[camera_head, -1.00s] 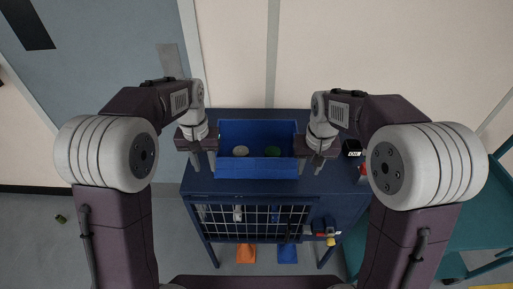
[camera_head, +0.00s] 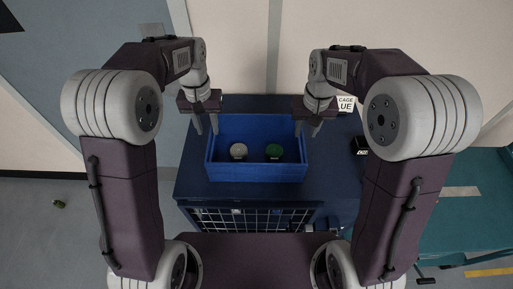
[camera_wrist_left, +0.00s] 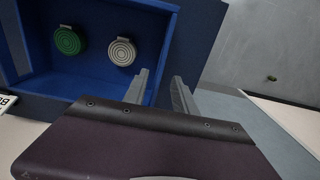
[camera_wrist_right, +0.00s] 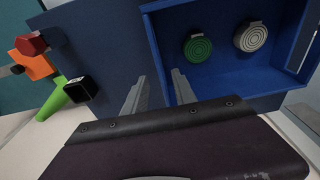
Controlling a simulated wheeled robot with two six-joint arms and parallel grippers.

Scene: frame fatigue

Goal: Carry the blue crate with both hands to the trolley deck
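The blue crate (camera_head: 256,172) sits on the dark blue cage-fronted cabinet (camera_head: 190,180), with a grey-white disc (camera_head: 238,150) and a green disc (camera_head: 274,151) inside. My left gripper (camera_head: 206,124) is open at its left wall, toward the back. My right gripper (camera_head: 306,128) is open at its right wall, also toward the back. In the left wrist view (camera_wrist_left: 160,92) and the right wrist view (camera_wrist_right: 158,92), the fingers stand apart, one on each side of the wall line. I cannot tell their height over the rim. I cannot tell which surface is the trolley deck.
A white label reading "CAGE BLUE" (camera_head: 346,103) is behind my right gripper. A small black box (camera_head: 361,147) is on the cabinet's right side. A teal surface (camera_head: 462,215) with a yellow strip is at the right. Floor shows at the left.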

